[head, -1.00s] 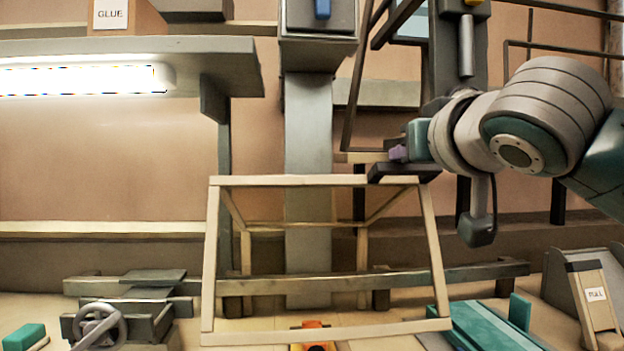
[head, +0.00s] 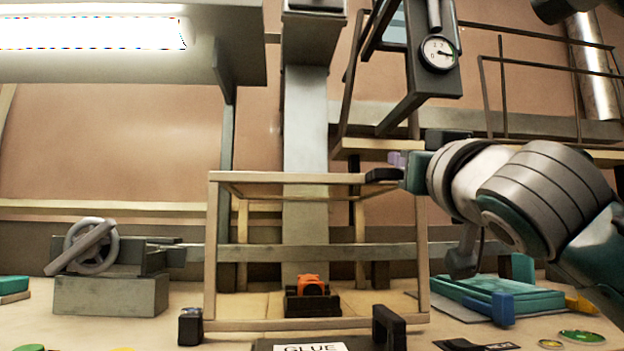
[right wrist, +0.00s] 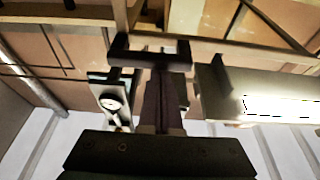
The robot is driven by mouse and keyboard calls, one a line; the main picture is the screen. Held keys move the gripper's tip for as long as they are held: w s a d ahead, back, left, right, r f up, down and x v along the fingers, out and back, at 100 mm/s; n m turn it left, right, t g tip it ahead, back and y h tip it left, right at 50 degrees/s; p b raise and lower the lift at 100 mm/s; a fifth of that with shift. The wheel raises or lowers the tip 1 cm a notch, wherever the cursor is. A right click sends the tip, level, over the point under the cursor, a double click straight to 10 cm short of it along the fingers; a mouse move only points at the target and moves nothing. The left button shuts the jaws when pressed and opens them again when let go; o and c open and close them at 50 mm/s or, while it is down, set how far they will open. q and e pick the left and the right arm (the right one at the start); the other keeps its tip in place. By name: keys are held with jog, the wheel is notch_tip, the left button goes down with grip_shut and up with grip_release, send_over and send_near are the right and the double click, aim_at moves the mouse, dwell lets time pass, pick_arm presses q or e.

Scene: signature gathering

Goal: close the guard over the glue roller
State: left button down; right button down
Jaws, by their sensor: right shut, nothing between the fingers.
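A pale wooden open frame, which looks like the guard (head: 212,250), stands upright in the middle of the head view. Behind its front bars sits an orange part on a dark base (head: 312,290). A plate marked GLUE (head: 310,347) lies at the bottom edge; I cannot make out the roller itself. My right gripper (head: 394,161) is shut and empty at the frame's upper right corner, beside a dark piece (head: 382,175) on the top bar. In the right wrist view, the shut fingers (right wrist: 162,75) point at a dark bar (right wrist: 150,50); contact is unclear. My left gripper is not in view.
A handwheel (head: 92,247) on a grey block stands left. A teal press-like piece (head: 500,295) with a blue block lies right. A gauge (head: 438,53) hangs on a dark arm above my right gripper. A shelf with a lit lamp (head: 90,33) spans the upper left.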

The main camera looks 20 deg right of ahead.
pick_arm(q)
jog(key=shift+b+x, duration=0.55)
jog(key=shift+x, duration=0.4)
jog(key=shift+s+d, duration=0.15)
